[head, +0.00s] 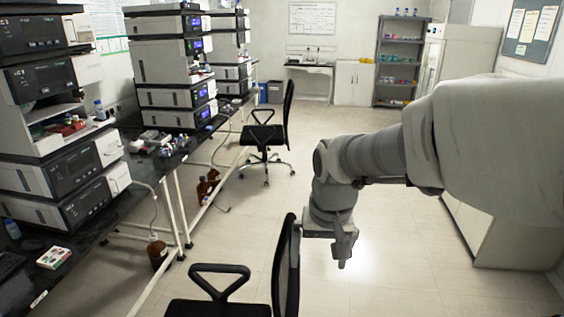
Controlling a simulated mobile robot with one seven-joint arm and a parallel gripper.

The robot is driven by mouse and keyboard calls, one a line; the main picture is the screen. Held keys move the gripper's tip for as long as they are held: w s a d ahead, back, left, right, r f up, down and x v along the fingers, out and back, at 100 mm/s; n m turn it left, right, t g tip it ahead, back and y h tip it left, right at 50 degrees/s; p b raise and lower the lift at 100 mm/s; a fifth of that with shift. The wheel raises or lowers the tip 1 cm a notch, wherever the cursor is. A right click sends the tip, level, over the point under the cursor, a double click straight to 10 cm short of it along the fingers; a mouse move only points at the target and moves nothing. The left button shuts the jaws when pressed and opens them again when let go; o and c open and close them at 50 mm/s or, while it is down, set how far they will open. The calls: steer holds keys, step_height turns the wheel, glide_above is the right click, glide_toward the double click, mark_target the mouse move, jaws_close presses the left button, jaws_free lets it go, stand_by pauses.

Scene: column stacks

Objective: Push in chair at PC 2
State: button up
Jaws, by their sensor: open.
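A near black office chair (286,268) stands at the bottom of the head view, with its backrest to the right and its armrest and seat toward the bench on the left. Its lower part is cut off by the frame. A second black chair (287,115) on a wheeled base stands farther back, pulled out from the bench. No PC label is readable, so I cannot tell which chair is at PC 2. My gripper (343,262) points down just right of the near chair's backrest. It is open and appears empty; I cannot tell whether it touches the backrest.
A long black bench (175,158) with stacked instruments (172,62) runs along the left. Brown bottles (208,186) stand on the floor by its legs. A shelf (402,55) and a white cabinet (353,82) stand at the back. The middle floor is clear.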

steer(key=g+p, duration=0.2)
steer(key=p, duration=0.1)
glide_above(294, 287)
step_height(294, 287, down, 5)
steer(key=shift+h, duration=0.3)
step_height(294, 287, down, 14)
steer(key=b, duration=0.9)
steer(key=shift+s+a+r+b, duration=0.1)
steer(key=shift+a+r+b, duration=0.05)
steer(key=shift+r+b, duration=0.15)
steer(key=c, duration=1.4)
jaws_close()
steer(key=shift+w+d+r, duration=0.1)
steer(key=shift+w+d, duration=0.1)
